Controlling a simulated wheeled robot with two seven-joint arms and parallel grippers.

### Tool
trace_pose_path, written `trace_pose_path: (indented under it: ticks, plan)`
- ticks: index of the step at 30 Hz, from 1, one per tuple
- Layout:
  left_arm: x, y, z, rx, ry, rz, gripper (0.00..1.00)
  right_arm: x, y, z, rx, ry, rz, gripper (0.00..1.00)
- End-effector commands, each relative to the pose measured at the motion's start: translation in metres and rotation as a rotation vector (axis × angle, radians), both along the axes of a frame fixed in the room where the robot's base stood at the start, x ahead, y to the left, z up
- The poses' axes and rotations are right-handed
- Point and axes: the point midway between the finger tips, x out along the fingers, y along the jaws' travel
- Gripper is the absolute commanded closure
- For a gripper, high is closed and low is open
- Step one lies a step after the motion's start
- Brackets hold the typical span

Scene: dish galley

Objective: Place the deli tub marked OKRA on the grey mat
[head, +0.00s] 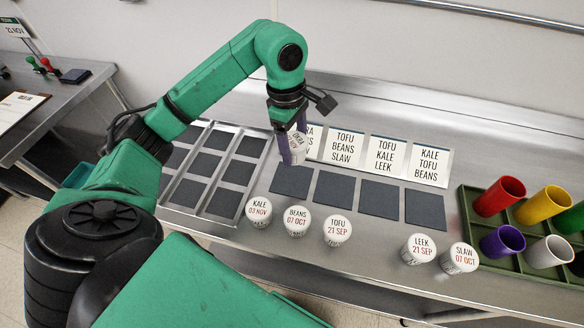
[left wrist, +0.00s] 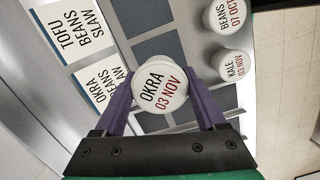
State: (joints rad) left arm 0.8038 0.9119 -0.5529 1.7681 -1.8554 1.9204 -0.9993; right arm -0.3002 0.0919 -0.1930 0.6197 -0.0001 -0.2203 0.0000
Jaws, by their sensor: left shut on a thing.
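The white deli tub marked OKRA, 03 NOV (head: 298,150), is held between the purple fingers of my left gripper (head: 291,138). Its round lid faces the camera in the left wrist view (left wrist: 160,88), with one finger on each side. In the head view the tub looks tilted and hangs above the counter, over the area behind the leftmost mat. Several dark grey mats lie in a row before the cards: the leftmost (head: 291,181), then a second (head: 333,189), a third (head: 379,197) and the rightmost (head: 424,207). All are bare. My right gripper is out of view.
Lidded tubs KALE (head: 259,213), BEANS (head: 297,222), TOFU (head: 338,231), LEEK (head: 419,250) and SLAW (head: 460,259) stand along the front. Cards such as TOFU BEANS SLAW (head: 344,147) stand behind the mats. A metal divided tray (head: 206,217) is left; a green crate of coloured cups (head: 470,207) is right.

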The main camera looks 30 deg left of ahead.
Motion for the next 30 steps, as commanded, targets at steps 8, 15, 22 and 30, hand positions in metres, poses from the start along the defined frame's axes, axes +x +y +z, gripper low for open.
trace_pose_path:
  ticks: [8, 15, 22, 30]
  plan:
    - [-0.001, 0.001, -0.06, 0.0, 0.003, 0.001, 0.87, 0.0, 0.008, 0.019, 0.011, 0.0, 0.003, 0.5]
    - [0.0, 0.001, -0.096, 0.001, 0.0, 0.0, 0.87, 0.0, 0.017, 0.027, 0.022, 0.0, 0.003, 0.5]
    - [0.0, 0.001, -0.098, 0.002, -0.001, 0.0, 0.87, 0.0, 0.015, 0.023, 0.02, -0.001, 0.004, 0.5]
    - [0.0, 0.001, -0.098, 0.001, 0.0, 0.0, 0.0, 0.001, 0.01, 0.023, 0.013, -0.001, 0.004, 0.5]
